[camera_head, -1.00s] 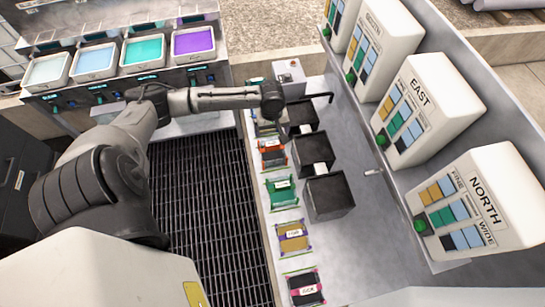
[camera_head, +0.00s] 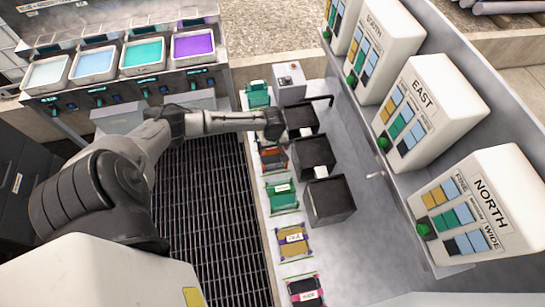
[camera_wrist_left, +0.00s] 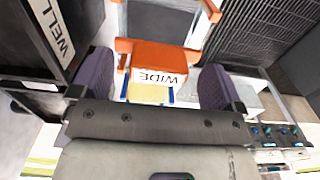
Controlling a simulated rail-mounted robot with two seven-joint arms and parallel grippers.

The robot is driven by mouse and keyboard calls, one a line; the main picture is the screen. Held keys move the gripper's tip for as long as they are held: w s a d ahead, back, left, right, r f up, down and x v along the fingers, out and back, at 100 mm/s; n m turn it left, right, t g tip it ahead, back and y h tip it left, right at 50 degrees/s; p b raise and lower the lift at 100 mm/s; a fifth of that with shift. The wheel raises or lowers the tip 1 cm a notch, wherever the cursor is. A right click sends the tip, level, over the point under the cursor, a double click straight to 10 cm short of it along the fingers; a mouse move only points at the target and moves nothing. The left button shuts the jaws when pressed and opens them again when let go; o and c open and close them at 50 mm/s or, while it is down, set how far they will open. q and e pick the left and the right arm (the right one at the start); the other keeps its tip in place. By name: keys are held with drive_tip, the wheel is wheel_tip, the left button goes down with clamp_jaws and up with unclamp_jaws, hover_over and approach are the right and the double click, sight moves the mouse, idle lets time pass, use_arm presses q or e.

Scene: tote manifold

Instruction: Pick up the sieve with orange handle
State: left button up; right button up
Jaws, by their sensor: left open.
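The sieve with the orange handle, an orange piece with a white WIDE label (camera_wrist_left: 158,60), lies between and just beyond my left fingertips in the left wrist view. In the head view it is a small orange-red patch (camera_head: 272,160) on the pale strip, just below my left gripper (camera_head: 275,132). My left gripper (camera_wrist_left: 157,75) is open, one dark finger on each side of the orange piece. I cannot tell whether either finger touches it. A blue-framed yellow sieve (camera_wrist_left: 148,94) shows closer to the gripper body, partly hidden. My right gripper is not in view.
Black boxes (camera_head: 329,201) stand beside the strip; one labelled WELL (camera_wrist_left: 45,35) is close to my left finger. Green (camera_head: 282,196), yellow (camera_head: 292,241) and pink-black (camera_head: 305,290) sieves lie nearer. A dark grating (camera_head: 205,220) is at left, white labelled panels (camera_head: 480,205) at right.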

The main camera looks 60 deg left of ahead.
use_arm(q)
drive_tip(key=shift+f, duration=0.9)
drive_tip(key=shift+c, duration=0.3)
drive_tip(key=c, duration=1.3)
